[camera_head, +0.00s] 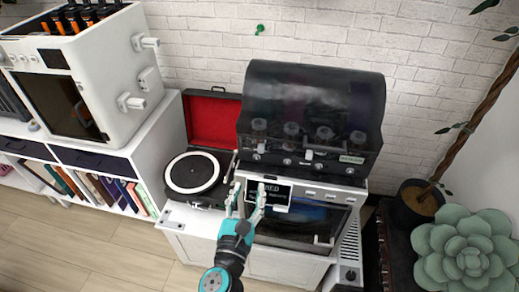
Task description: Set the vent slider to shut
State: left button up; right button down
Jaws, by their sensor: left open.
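My left gripper (249,196) comes up from the bottom, open and empty. Its two light fingers point up in front of the machine's front face. The machine (315,100) has a smoky dark domed cover over several round parts. Along the strip below the cover are small round knobs and a small pale tab (309,155), which may be the vent slider; at this size I cannot tell its setting. The gripper is below and left of this tab, apart from it in the picture. A dark panel with white lettering (272,194) is partly behind the right finger. My right gripper is not in view.
A record player (193,174) with an open red-lined lid stands left of the machine. A white printer-like box (88,76) stands on a bookshelf further left. A potted plant (417,202) and a large succulent (468,250) are at the right. The wood floor shows at lower left.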

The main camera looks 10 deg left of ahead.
aim_at(260, 151)
pick_arm(q)
jog(key=w+p, duration=0.2)
jog(key=w, duration=1.1)
jog(key=shift+w, duration=0.35)
grip_shut()
